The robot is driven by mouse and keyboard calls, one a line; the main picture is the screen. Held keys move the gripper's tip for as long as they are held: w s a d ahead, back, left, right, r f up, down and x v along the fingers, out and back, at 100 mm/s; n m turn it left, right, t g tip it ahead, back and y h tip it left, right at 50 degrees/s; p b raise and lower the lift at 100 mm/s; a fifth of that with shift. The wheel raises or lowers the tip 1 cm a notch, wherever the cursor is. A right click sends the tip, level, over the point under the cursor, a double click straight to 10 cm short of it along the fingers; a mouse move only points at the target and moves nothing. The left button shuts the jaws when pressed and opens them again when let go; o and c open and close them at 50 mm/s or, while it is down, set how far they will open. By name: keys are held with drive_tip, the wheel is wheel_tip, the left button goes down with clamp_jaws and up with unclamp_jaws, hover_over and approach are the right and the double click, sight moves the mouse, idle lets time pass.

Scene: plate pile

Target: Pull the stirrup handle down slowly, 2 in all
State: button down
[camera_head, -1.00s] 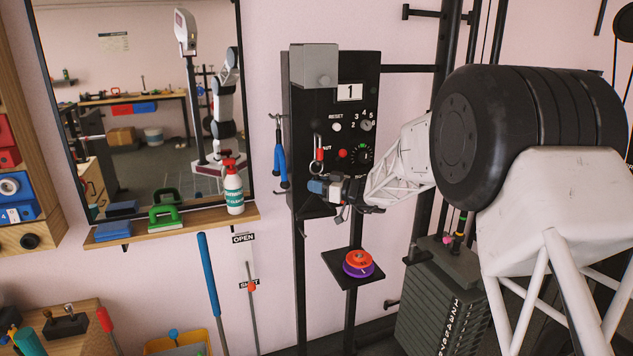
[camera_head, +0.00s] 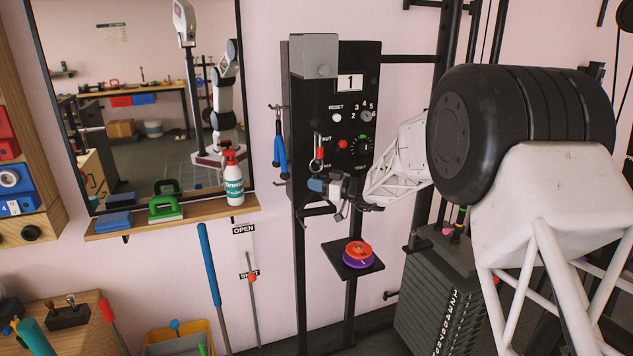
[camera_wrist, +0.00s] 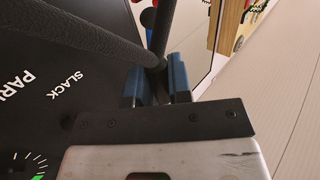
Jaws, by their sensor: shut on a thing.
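The stirrup handle is a dark textured bar (camera_wrist: 95,36) with a second bar meeting it at the fingers. In the head view its black lower part (camera_head: 318,210) shows just below my gripper (camera_head: 322,186), in front of the black panel (camera_head: 359,62). My gripper in the wrist view (camera_wrist: 155,84) has its blue fingers on both sides of the dark bar, shut on it. The panel's display (camera_head: 349,82) reads 1. The handle's far end is partly hidden.
A small black shelf with an orange and purple disc (camera_head: 357,254) stands below. A weight stack (camera_head: 433,310) is to the right. A wooden ledge (camera_head: 190,222) with a spray bottle (camera_head: 233,180) is to the left, under a mirror (camera_head: 130,70).

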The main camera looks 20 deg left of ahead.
drive_tip(key=shift+f, duration=0.1)
drive_tip(key=shift+f, duration=1.15)
drive_tip(key=shift+f, duration=0.4)
drive_tip(key=shift+r, duration=1.3)
